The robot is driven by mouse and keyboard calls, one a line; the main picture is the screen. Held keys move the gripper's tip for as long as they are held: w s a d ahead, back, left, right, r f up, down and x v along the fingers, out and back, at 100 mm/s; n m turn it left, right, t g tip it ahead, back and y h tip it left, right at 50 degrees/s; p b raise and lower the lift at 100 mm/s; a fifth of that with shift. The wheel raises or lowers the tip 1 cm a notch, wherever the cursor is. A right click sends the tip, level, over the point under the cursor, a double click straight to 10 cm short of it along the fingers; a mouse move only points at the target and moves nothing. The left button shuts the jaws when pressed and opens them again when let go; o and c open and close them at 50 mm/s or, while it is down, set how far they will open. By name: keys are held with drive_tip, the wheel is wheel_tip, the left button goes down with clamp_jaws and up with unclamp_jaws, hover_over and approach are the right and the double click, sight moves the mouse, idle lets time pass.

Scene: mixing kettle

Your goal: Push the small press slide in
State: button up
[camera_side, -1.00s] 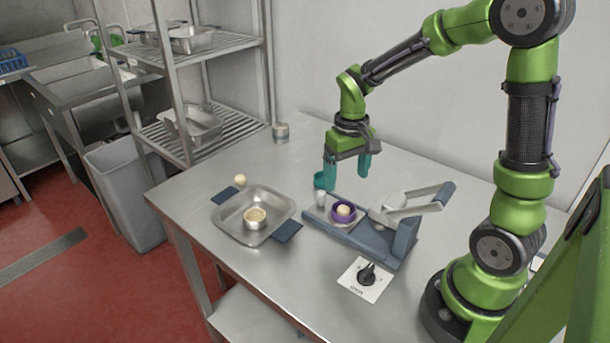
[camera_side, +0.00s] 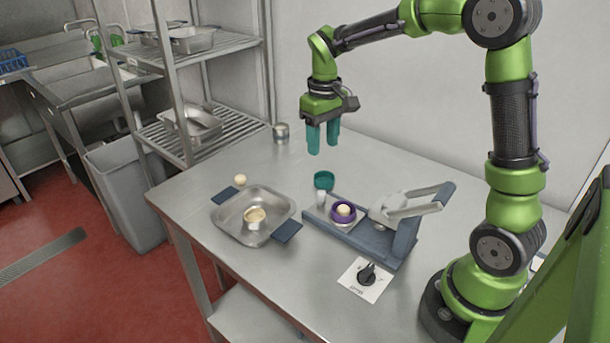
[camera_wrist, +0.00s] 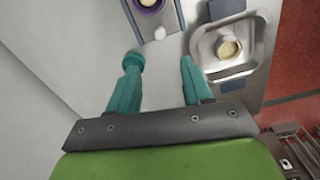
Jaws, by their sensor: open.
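The small press (camera_side: 385,225) stands on the steel table, with a blue-grey base and a grey lever arm. Its slide carries a purple ring (camera_side: 342,211) with a pale ball (camera_side: 344,209) in it. A small light knob (camera_side: 321,197) stands at the slide's left end; it also shows in the wrist view (camera_wrist: 159,34). The slide reaches out to the left of the press head. My gripper (camera_side: 322,150) is open and empty, pointing down, above and behind the slide's left end. In the wrist view its teal fingers (camera_wrist: 160,75) are spread apart.
A teal cup (camera_side: 324,180) stands just behind the knob. A pale ball (camera_side: 240,180) and a metal canister (camera_side: 281,132) stand farther back. A dial plate (camera_side: 364,279) lies in front of the press.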

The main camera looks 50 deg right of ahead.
sight(321, 192)
wheel_tip(321, 192, down, 16)
drive_tip(key=shift+r, duration=0.2)
clamp_jaws()
idle(0.4)
